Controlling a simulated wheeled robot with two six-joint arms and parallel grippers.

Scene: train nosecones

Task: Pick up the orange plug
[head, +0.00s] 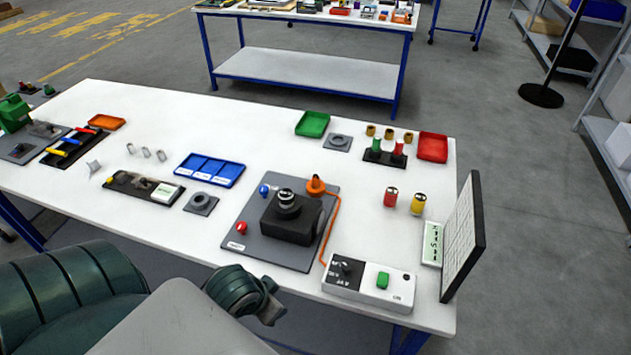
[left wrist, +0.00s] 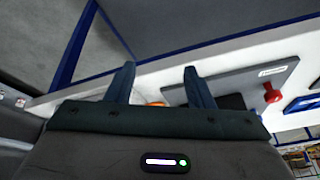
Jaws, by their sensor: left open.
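The orange plug (head: 316,186) stands at the back right corner of a grey base plate (head: 243,245) on the white table. An orange cable (head: 333,225) runs from it toward the front of the table. My left arm comes in from the lower left in the head view, and its dark green end is near the table's front edge, well short of the plug. In the left wrist view my left gripper (left wrist: 158,88) has two fingers wide apart with nothing held. A small orange patch (left wrist: 157,104) shows low between them, mostly hidden. My right gripper is not in view.
A black block with a round knob (head: 288,200) stands on the plate, beside a blue knob (head: 264,190) and a red knob (head: 241,228). A white control box (head: 369,283) with a green button is at the front right. An upright panel (head: 463,235) stands at the right edge.

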